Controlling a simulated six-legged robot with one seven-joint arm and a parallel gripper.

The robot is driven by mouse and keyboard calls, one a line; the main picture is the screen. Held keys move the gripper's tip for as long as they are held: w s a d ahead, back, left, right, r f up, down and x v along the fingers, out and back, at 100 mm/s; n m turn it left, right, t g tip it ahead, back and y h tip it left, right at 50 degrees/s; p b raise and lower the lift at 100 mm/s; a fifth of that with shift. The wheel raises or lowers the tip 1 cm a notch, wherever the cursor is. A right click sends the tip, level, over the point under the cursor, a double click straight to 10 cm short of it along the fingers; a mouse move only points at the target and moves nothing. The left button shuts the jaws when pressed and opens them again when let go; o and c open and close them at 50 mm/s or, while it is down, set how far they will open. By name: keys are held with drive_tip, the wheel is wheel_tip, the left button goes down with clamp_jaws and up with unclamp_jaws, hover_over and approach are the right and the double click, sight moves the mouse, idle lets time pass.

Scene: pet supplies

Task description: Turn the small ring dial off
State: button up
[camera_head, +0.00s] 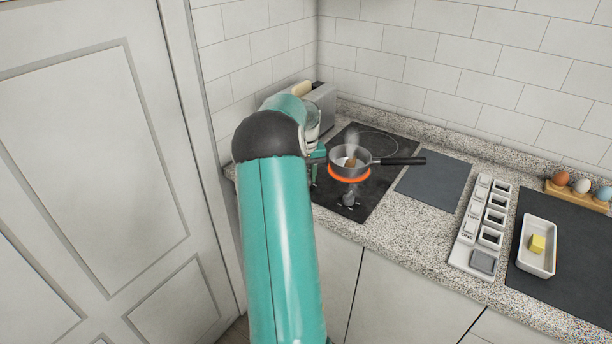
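The black cooktop (377,193) lies on the counter. Its front ring glows orange (349,179), with a grey pan (345,165) on it that holds something brown and gives off steam. A grey dial (348,197) stands on the cooktop's front part, just in front of the glowing ring. I cannot tell if it is the small ring dial, or read its setting. My gripper (319,163) is by the left side of the pan, mostly hidden behind my arm. I cannot see whether its fingers are open or shut, or touching anything.
The pan's black handle (403,160) sticks out right over a dark mat (433,180). A toaster (322,105) stands at the back left corner. Right are a labelled block rack (466,250), a white butter dish (526,264) and an egg holder (570,193). A tiled wall rises behind.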

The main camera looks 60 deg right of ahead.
drive_tip(key=o, duration=1)
wheel_tip(320, 180, up, 14)
drive_tip(key=shift+f, duration=0.1)
drive_tip(key=shift+a, duration=0.1)
idle(0.4)
